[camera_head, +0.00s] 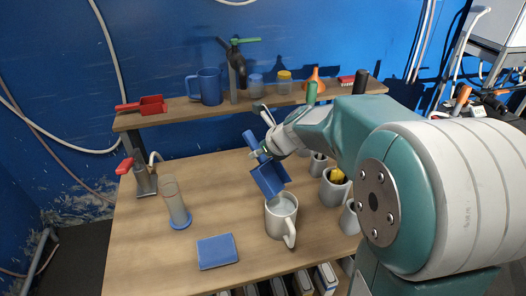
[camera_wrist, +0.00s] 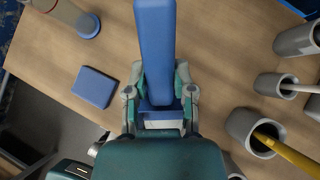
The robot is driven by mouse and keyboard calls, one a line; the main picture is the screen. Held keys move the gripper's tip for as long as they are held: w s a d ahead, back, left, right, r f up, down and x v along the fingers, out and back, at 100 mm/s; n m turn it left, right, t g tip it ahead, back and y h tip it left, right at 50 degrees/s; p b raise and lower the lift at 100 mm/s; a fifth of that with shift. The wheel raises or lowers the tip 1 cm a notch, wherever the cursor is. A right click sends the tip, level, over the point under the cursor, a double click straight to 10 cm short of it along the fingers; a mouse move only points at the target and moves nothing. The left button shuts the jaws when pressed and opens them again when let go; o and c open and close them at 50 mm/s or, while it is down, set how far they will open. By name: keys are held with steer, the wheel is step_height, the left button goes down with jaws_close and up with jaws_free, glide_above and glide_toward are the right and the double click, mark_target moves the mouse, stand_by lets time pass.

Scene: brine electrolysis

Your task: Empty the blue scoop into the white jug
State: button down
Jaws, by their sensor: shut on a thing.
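My gripper (camera_head: 262,153) is shut on the blue scoop (camera_head: 269,180). The scoop's square bowl hangs tilted, low over the rim of the white jug (camera_head: 281,222). The jug stands upright on the table, its handle towards the front right. Its inside looks pale, and I cannot tell what it holds. In the wrist view the scoop's long blue handle (camera_wrist: 156,45) runs up between the fingers of my gripper (camera_wrist: 160,95). The scoop's contents are hidden in both views.
A blue pad (camera_head: 217,251) and a clear cylinder with a blue base (camera_head: 176,205) are left of the jug. Grey pots (camera_head: 334,188) stand to its right, one with a yellow item. A shelf (camera_head: 240,106) behind holds a blue mug (camera_head: 207,86) and a red scoop (camera_head: 150,105).

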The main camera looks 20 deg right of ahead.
steer(key=shift+w+a+f+g+h, duration=0.3)
steer(key=shift+w+a+g, duration=0.05)
steer(key=shift+a+g, duration=0.25)
steer(key=f+g+h, duration=0.1)
steer(key=g, duration=0.1)
steer(key=w+f+g+h, duration=0.1)
steer(key=g, duration=0.1)
steer(key=f+g+h, duration=0.1)
steer(key=g, duration=0.1)
steer(key=shift+w+a+f+h, duration=0.1)
steer(key=shift+w+h, duration=0.1)
steer(key=shift+h, duration=0.2)
